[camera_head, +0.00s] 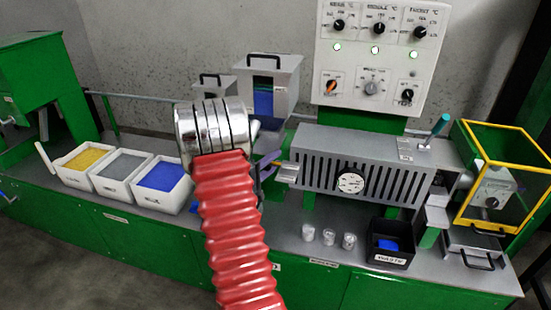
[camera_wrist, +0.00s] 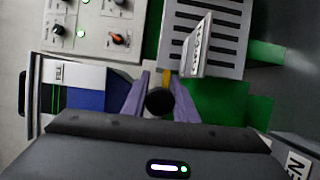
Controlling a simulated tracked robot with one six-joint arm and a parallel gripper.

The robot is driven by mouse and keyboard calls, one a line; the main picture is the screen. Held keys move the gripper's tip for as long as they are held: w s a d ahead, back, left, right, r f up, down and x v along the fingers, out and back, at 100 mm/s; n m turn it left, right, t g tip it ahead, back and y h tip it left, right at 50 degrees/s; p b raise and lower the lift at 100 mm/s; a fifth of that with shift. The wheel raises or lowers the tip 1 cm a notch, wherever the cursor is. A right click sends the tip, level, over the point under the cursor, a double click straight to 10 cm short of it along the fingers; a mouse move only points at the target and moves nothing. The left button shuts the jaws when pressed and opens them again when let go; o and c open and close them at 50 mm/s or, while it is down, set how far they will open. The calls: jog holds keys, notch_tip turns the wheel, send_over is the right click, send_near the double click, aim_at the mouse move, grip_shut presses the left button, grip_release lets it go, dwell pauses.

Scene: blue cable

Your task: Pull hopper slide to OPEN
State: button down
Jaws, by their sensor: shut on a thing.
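The metal hopper (camera_head: 283,88) stands behind the extruder barrel, with blue pellets (camera_head: 264,103) behind its front window. It also shows at the left of the wrist view (camera_wrist: 58,88). My gripper (camera_wrist: 160,98) has its two purple fingers on either side of a dark round knob (camera_wrist: 159,102), which I take for the hopper slide's knob. A narrow yellow piece (camera_wrist: 167,74) shows just beyond it. In the head view my gripper (camera_head: 267,165) is at the hopper's base, left of the barrel, partly hidden by my arm. The slide's plate and its exact position are hidden.
The slotted barrel housing (camera_head: 365,165) with a gauge is close on the right. The control panel (camera_head: 376,55) rises behind. White bins of yellow, grey and blue pellets (camera_head: 160,176) sit at left. Small cups (camera_head: 329,238) and a black waste box (camera_head: 391,245) stand in front.

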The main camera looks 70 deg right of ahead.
jog(key=shift+s+a+f, duration=0.15)
jog(key=shift+a, duration=0.8)
jog(key=shift+s+a+f, duration=0.1)
jog(key=shift+s+a, duration=0.05)
jog(key=shift+a, duration=0.75)
jog(key=c, duration=1.7)
grip_release()
jog(key=shift+r, duration=0.1)
jog(key=v, duration=1.4)
jog(key=shift+d+n, duration=0.1)
jog(key=shift+n, duration=0.2)
